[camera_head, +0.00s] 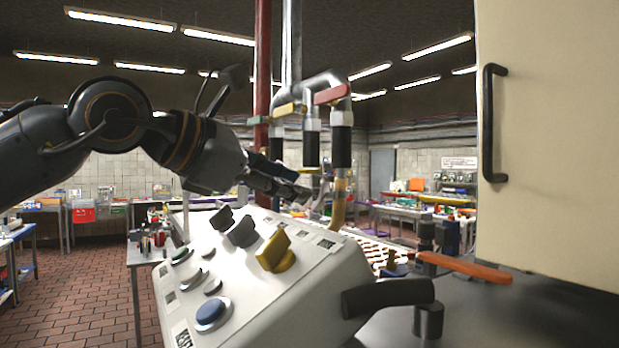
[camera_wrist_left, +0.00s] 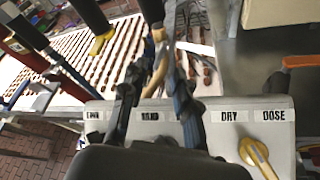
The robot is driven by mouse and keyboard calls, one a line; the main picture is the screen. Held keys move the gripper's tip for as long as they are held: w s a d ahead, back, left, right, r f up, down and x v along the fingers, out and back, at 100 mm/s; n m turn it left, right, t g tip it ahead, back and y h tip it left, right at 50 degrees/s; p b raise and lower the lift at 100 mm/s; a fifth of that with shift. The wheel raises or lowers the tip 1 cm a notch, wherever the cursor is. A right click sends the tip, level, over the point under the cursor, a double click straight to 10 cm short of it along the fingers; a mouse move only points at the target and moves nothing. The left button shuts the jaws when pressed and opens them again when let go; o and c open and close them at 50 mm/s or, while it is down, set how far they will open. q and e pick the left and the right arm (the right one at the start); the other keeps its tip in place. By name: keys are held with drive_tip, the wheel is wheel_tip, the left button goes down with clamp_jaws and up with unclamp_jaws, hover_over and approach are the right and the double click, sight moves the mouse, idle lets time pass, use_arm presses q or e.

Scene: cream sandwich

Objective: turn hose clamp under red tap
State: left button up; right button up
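The red tap (camera_head: 331,94) has a red handle on a metal pipe. Below it hangs a black sleeve (camera_head: 341,145), with a tan hose (camera_head: 338,212) under that. A small band, seemingly the hose clamp (camera_head: 340,174), sits at the top of the hose; its detail is too small to tell. My left gripper (camera_head: 304,190) is just left of the hose near clamp height. In the left wrist view, my left gripper (camera_wrist_left: 156,88) has its fingers apart, with the hose (camera_wrist_left: 156,76) showing beyond and between them. Contact is not visible. My right gripper is not in view.
A white control panel (camera_head: 240,290) with knobs and buttons stands below my left arm. A yellow knob (camera_head: 275,250) rises from it. An orange lever (camera_head: 465,268) and a cream cabinet door (camera_head: 560,120) are at right.

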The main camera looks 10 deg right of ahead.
sight(316, 194)
use_arm(q)
drive_tip(key=p+x, duration=0.1)
drive_tip(key=x, duration=0.2)
drive_tip(key=shift+w+d+r, duration=0.1)
drive_tip(key=shift+d+r, duration=0.05)
drive_tip(key=shift+d, duration=0.05)
drive_tip(key=shift+w+d+f, duration=0.25)
drive_tip(key=shift+d, duration=0.15)
drive_tip(key=shift+f, duration=0.1)
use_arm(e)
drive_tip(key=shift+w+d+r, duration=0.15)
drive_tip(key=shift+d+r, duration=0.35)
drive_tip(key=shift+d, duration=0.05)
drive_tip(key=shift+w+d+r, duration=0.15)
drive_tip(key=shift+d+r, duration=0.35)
use_arm(q)
drive_tip(key=shift+w+d, duration=0.1)
